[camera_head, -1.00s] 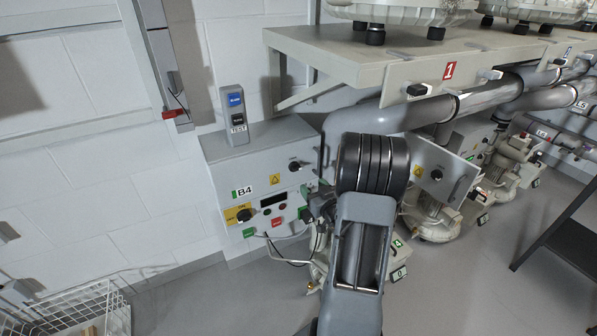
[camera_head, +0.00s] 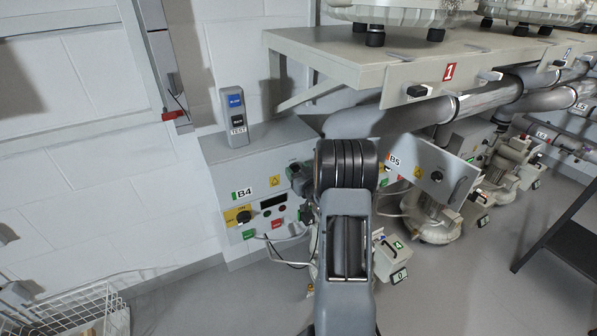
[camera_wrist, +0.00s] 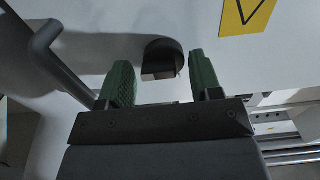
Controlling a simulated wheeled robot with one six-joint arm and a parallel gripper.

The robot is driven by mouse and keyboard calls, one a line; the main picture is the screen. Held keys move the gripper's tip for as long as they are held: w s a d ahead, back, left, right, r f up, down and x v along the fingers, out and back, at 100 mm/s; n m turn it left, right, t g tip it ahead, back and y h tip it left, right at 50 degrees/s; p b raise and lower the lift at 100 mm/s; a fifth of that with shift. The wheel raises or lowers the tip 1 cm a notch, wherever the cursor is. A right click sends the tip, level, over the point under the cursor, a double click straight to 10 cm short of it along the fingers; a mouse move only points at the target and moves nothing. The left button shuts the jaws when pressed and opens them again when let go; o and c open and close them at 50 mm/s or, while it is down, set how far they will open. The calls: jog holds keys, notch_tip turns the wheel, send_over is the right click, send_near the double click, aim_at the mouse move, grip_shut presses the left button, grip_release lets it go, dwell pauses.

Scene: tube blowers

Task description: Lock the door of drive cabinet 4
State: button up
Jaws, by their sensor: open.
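Drive cabinet 4, the grey box marked B4 (camera_head: 228,170), stands against the wall in the head view. Its door looks shut. In the wrist view, a black lock knob (camera_wrist: 162,58) stands out from the pale door face (camera_wrist: 105,40). My gripper (camera_wrist: 161,74) is open, with one green fingertip on each side of the knob in the picture. I cannot tell whether the fingertips touch the knob. A grey bar handle (camera_wrist: 58,62) is at the left of the wrist view. In the head view, my arm hides the cabinet's right side and the knob.
A yellow warning label (camera_wrist: 246,14) is near the knob. The B4 front carries a rotary switch on a yellow plate (camera_head: 240,216). A BLOCK/TEST box (camera_head: 236,116) stands on top. A shelf marked 1 (camera_head: 350,65) overhangs to the right. Cabinet B5 (camera_head: 440,172) is beyond my arm.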

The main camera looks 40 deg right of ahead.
jog(key=c, duration=0.7)
jog(key=shift+d, duration=0.1)
jog(key=shift+c, duration=0.2)
